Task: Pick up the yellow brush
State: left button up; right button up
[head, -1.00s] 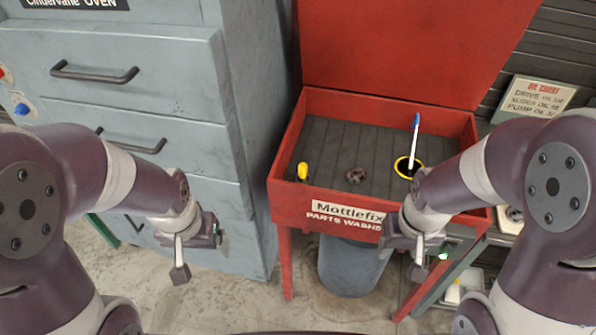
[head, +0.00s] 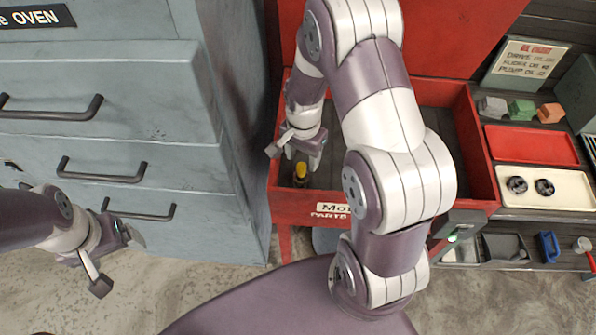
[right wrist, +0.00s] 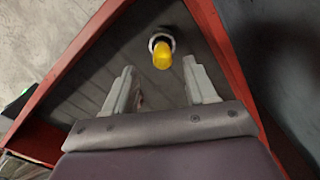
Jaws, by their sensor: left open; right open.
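The yellow brush (head: 300,171) is in the front left corner of the red parts washer tub (head: 480,150). In the right wrist view, its yellow end (right wrist: 162,55) points toward the camera above a pale round part. My right gripper (head: 294,152) is open and reaches down over that corner. In the right wrist view its two fingers point toward the brush, with the brush just beyond and between their tips. I cannot tell whether they touch it. My left gripper (head: 118,262) is open and empty in front of the grey drawers, away from the tub.
The grey oven cabinet (head: 110,90) with handled drawers stands left of the tub. My right arm hides much of the tub's inside. On the right are a red tray (head: 532,145), a cream tray (head: 575,190) with two dark round parts, and coloured blocks (head: 521,110).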

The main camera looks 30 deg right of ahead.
aim_at(301, 164)
notch_tip(301, 164, down, 5)
jog(key=shift+f+p, duration=0.1)
jog(key=shift+p, duration=0.3)
jog(key=shift+f, duration=0.35)
jog(key=shift+w+a+f, duration=0.1)
jog(key=shift+w, duration=0.1)
grip_shut()
